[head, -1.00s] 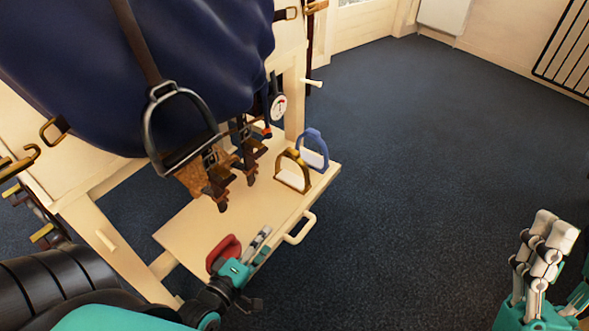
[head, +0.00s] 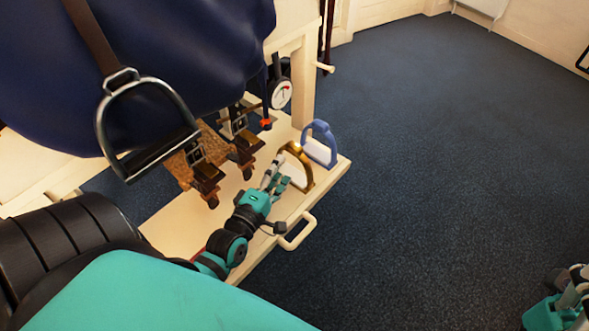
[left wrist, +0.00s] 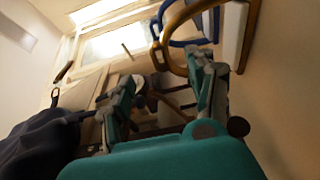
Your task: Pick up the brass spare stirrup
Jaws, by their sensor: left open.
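The brass stirrup (head: 307,168) stands upright on the cream drawer board (head: 323,186), with a white tread. My left gripper (head: 274,174) is open, with its fingers beside the near left side of the brass stirrup. In the left wrist view the brass stirrup (left wrist: 166,50) curves just past the fingertips of my left gripper (left wrist: 162,75), which look apart with no stirrup between them. Whether a finger touches it I cannot tell. My right gripper (head: 568,290) is at the lower right edge, partly cut off.
A blue stirrup (head: 331,146) stands right behind the brass one. A steel stirrup (head: 105,130) hangs from the saddle. A drawer handle (head: 300,234) juts out in front. The floor to the right is clear.

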